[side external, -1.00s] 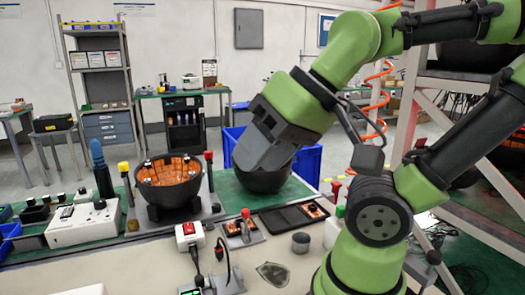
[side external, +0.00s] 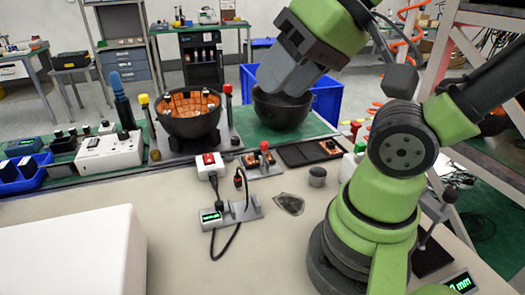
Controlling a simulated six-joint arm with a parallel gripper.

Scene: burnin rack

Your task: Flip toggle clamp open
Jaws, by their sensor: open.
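A small clamp with a red-tipped handle (side external: 264,147) stands on a flat grey plate (side external: 272,171) with a copper-coloured piece, on the front strip of the bench. The handle looks upright; I cannot tell whether the clamp is open or closed. My gripper (side external: 285,82) is up and behind the clamp, pointing down over a plain black bowl (side external: 282,110). Its dark grey fingers look open with nothing seen between them. They overlap the bowl's rim in the picture, and I cannot tell whether they touch it.
A black bowl with copper-coloured lining (side external: 189,116) stands left, beside red- and yellow-topped posts. A white box with a red switch (side external: 208,166), a cabled grey fixture (side external: 231,214) and a dark tray (side external: 303,153) surround the clamp. A large white block (side external: 75,255) fills the lower left.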

